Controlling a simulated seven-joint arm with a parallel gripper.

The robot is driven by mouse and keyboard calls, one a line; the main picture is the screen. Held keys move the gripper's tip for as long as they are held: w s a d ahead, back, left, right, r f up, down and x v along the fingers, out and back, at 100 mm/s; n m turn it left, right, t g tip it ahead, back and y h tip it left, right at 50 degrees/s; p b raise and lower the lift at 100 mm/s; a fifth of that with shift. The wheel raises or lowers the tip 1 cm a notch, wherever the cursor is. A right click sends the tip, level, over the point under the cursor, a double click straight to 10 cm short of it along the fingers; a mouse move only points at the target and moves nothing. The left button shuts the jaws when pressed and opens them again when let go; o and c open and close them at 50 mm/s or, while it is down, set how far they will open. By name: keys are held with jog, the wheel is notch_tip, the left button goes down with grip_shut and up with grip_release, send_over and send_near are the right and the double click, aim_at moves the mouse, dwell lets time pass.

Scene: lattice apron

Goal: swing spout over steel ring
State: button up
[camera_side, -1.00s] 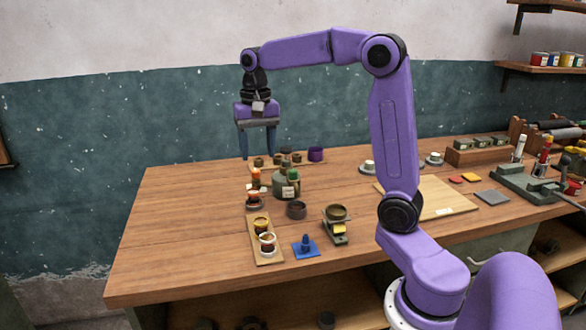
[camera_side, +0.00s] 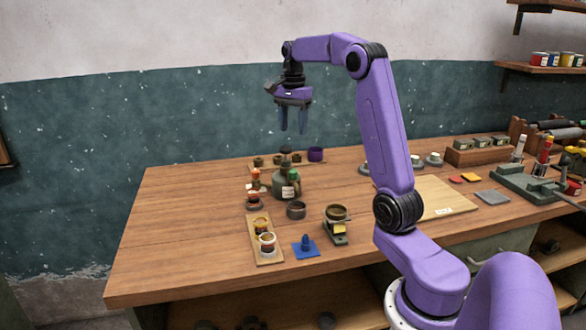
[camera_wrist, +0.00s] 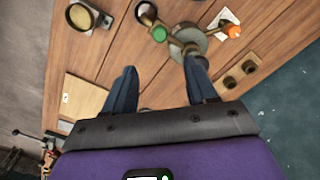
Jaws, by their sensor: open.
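A dark green, rounded dispenser (camera_side: 283,186) stands on the bench left of centre. A short arm with a green end (camera_side: 294,175) sticks out from its top; I take this for the spout, though its shape is small. The green end (camera_wrist: 159,34) also shows in the wrist view, beyond my fingertips. A dark grey ring (camera_side: 296,211) stands in front of the dispenser, apparently the steel ring; the spout end is not over it. The ring (camera_wrist: 146,12) is at the wrist view's top edge. My gripper (camera_side: 293,131) is open and empty, above the dispenser, fingers pointing down.
An orange-topped bottle (camera_side: 256,177) stands close left of the dispenser. Small pots and a purple cup (camera_side: 316,154) are behind it. A dish on a stand (camera_side: 337,214), a blue piece (camera_side: 306,247) and a board with jars (camera_side: 258,242) are in front. The bench's left side is clear.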

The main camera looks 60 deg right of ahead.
aim_at(293, 170)
notch_tip(293, 170, down, 14)
jog(key=shift+f, duration=0.1)
dwell(0.4)
grip_shut()
